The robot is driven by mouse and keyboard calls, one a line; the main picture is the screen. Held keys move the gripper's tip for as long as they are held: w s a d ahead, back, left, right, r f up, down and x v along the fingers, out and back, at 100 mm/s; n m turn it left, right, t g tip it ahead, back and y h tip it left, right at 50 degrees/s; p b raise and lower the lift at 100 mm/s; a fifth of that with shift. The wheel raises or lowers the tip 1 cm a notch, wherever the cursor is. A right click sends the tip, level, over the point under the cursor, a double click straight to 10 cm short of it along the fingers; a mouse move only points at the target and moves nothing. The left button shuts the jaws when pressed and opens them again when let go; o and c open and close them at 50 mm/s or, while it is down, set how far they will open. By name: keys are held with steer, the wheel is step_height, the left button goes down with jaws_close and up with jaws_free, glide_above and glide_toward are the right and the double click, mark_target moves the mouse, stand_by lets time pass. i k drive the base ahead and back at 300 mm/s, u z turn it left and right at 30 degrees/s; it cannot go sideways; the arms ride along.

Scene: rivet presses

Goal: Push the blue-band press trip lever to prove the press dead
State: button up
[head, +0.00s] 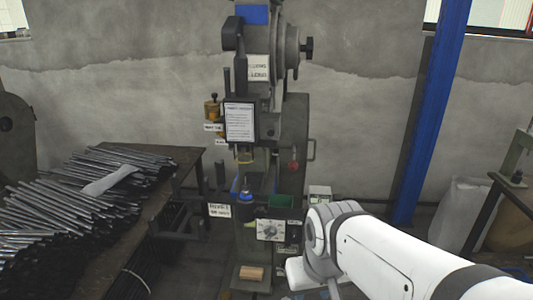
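The press (285,130) stands upright against the wall in the middle of the head view. A blue band (257,14) crosses its upper column. Several handles and knobs show on it, including a dark upright handle (220,174) on its left side and a red knob (293,166) on its right. I cannot tell from the small picture which one is the trip lever. My white arm (390,255) comes in from the lower right and its bend is just right of the press's lower front. My gripper is not in view.
A table (180,158) with piled metal rods (60,205) stands left of the press. A blue post (434,110) rises on the right, with a pale sack (458,215) beyond it. A wooden block (251,273) lies at the press's foot.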

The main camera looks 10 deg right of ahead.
mark_target(293, 165)
steer(key=z, duration=0.25)
steer(key=k, duration=0.3)
steer(key=z, duration=0.8)
steer(key=k, duration=1)
steer(key=z, duration=0.8)
steer(key=i, duration=1.8)
steer(key=u, duration=0.9)
steer(key=i, duration=1.3)
steer(key=u, duration=1.35)
steer(key=i, duration=0.65)
steer(key=u, duration=0.25)
steer(key=k, duration=0.6)
